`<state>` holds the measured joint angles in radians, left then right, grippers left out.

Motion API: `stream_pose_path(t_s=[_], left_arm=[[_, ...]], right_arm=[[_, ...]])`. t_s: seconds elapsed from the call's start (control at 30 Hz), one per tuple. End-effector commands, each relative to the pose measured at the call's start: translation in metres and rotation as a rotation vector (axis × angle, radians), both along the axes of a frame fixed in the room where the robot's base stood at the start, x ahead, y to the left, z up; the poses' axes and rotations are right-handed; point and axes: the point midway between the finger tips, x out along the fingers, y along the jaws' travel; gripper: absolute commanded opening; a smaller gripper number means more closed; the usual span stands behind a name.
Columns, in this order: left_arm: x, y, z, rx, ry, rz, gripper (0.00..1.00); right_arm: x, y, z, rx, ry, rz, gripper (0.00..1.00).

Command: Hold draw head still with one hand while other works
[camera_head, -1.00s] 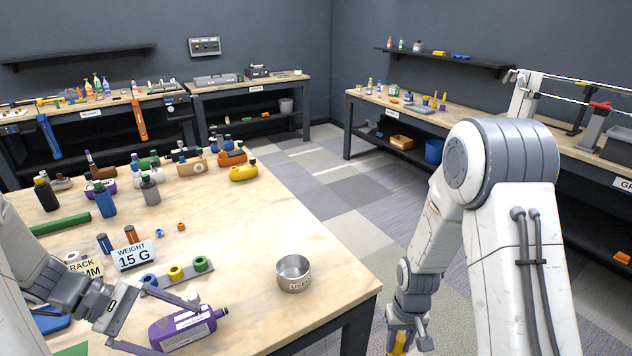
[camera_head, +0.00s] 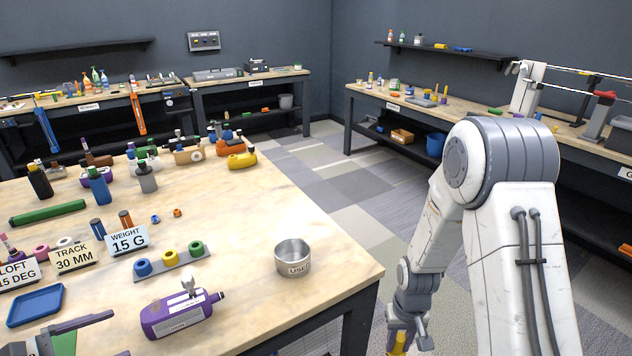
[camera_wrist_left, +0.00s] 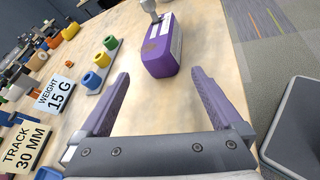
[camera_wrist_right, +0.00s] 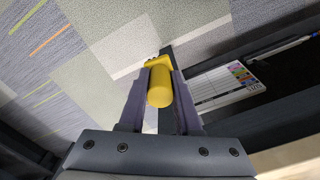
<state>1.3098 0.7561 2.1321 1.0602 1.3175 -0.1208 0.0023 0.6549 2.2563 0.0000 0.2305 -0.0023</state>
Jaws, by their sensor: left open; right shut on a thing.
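A purple block-shaped head (camera_head: 178,315) with a white label, a grey post on top and a dark end lies on the near table, perhaps the draw head. It also shows in the left wrist view (camera_wrist_left: 162,50), ahead of my left gripper (camera_wrist_left: 168,98). That gripper is open and empty, its fingers apart and not touching the head. In the head view my left gripper (camera_head: 96,338) is at the lower left, left of the head. My right gripper (camera_wrist_right: 160,95) is shut on a yellow thing with a rounded end (camera_wrist_right: 160,85), off the table over the floor.
A grey rack with blue, yellow and green rings (camera_head: 168,262) stands behind the head. A metal cup (camera_head: 293,258) stands near the table's right edge. Sign cards (camera_head: 127,240), a blue tray (camera_head: 35,305) and several bottles crowd the left. Bare table lies right of the head.

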Motion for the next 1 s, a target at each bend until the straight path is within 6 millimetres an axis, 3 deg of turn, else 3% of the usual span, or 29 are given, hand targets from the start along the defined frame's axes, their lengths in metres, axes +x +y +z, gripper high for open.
stream_pose_path(t_s=[0.43, 0.93, 1.0], left_arm=[[0.043, -0.037, -0.024, 0.001, -0.001, -0.004, 1.00], [0.051, -0.044, -0.026, 0.001, 0.001, -0.001, 1.00], [0.051, -0.044, -0.026, 0.001, 0.000, -0.001, 0.73]], right_arm=[[0.000, 0.000, -0.030, 0.000, 0.000, 0.000, 0.00], [0.000, 0.000, -0.033, 0.000, 0.000, 0.000, 0.00], [0.000, 0.000, -0.033, 0.000, 0.000, 0.000, 0.00]])
